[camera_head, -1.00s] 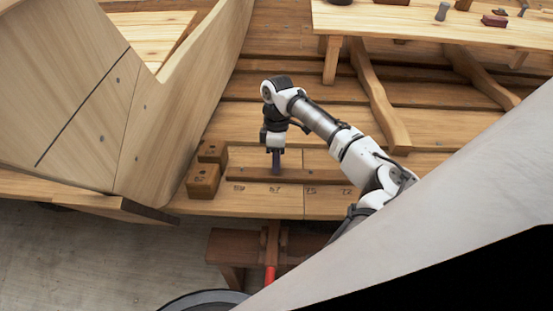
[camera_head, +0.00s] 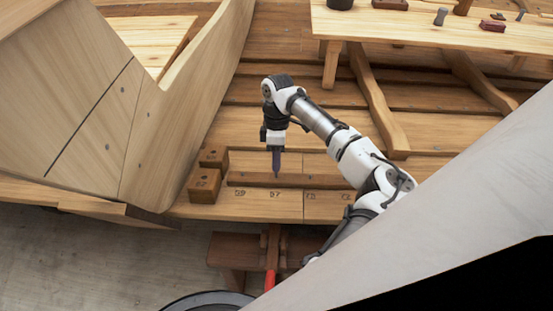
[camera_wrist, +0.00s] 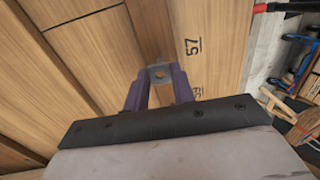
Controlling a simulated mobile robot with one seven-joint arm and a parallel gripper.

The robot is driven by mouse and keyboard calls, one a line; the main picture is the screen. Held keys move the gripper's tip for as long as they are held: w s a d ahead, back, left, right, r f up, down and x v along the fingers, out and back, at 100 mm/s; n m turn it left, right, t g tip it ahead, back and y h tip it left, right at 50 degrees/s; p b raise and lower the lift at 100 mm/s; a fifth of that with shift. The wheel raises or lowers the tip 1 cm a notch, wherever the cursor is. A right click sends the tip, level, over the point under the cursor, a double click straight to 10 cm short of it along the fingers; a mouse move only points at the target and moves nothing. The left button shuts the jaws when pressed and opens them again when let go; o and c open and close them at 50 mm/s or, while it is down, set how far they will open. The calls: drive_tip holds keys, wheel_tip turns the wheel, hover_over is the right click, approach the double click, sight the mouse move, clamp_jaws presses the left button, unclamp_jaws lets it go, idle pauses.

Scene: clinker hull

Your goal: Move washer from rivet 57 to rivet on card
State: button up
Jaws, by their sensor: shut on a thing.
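My gripper (camera_head: 276,172) points down over the wooden plank near the mark 57 (camera_head: 275,193). In the wrist view its purple fingers (camera_wrist: 158,80) are shut on a small grey square washer with a hole (camera_wrist: 159,73). The mark 57 also shows on the plank in the wrist view (camera_wrist: 193,47), to the right of the washer. The washer is too small to make out in the head view. I cannot make out rivet 57 itself or tell how high the washer is above the wood. I cannot identify the card.
Two wooden blocks (camera_head: 204,183) stand left of the gripper, beside the curved hull planking (camera_head: 165,130). A raised bench (camera_head: 420,25) at the top right carries small tools and blocks. A red handle (camera_head: 269,278) shows below the plank edge.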

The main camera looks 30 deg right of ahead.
drive_tip(key=shift+p+v, duration=0.95)
drive_tip(key=shift+v, duration=0.4)
